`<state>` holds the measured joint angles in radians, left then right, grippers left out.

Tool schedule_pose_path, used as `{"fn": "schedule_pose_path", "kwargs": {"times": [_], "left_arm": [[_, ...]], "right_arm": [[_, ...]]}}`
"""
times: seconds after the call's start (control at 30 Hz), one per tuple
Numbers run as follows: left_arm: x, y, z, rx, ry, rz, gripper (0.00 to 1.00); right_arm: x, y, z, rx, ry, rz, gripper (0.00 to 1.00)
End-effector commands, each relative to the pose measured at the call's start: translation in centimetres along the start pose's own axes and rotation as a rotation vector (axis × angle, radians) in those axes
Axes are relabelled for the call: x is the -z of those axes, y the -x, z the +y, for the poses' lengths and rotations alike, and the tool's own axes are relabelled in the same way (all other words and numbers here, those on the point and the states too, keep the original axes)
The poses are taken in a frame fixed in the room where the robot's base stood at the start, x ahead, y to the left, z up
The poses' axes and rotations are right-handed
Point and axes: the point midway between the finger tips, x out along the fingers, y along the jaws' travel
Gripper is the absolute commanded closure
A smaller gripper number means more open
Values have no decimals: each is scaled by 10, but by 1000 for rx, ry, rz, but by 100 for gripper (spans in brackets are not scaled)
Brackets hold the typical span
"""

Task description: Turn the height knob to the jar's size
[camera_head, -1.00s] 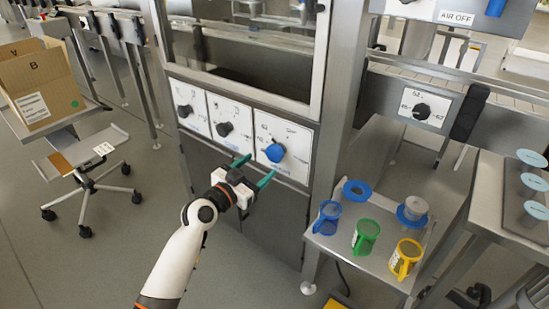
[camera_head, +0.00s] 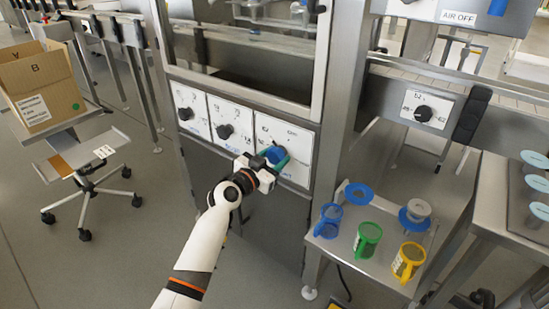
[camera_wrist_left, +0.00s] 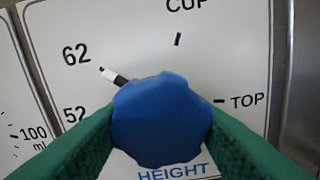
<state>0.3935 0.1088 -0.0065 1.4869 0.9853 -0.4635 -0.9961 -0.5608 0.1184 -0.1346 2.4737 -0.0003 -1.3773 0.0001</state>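The blue height knob (camera_wrist_left: 162,120) fills the middle of the left wrist view, above the word HEIGHT. Its white-and-black pointer (camera_wrist_left: 116,78) points up-left at the 62 mark; 52, CUP and TOP are also printed on the panel. In the head view, the knob (camera_head: 274,154) is the rightmost of three on the machine front. My left gripper (camera_head: 277,157) is at the knob, and its green fingers lie against both sides of it in the wrist view. The fingertips are partly hidden. My right gripper is not in view. I cannot identify the jar.
Two dark knobs, one on the left (camera_head: 186,113) and one in the middle (camera_head: 225,131), sit beside it. A side table (camera_head: 335,250) holds blue (camera_head: 328,221), green (camera_head: 367,239) and yellow (camera_head: 408,261) cups. Another dial (camera_head: 423,113) is on the conveyor side.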

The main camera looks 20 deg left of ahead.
Motion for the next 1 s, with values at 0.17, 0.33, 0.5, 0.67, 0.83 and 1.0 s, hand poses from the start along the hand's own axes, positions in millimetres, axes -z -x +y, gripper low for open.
{"fn": "schedule_pose_path", "kwargs": {"times": [0.17,0.33,0.5,0.67,0.83,1.0], "left_arm": [[0,0,0,0,1,0,77],[0,0,0,0,23,0,77],[0,0,-1,1,94,1,77],[0,0,-1,1,208,1,77],[-1,0,-2,1,364,1,77],[-1,0,-2,1,527,1,77]], "right_arm": [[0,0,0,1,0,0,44],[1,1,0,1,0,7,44],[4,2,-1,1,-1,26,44],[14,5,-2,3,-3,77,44],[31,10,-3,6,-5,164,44],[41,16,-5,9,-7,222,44]]}}
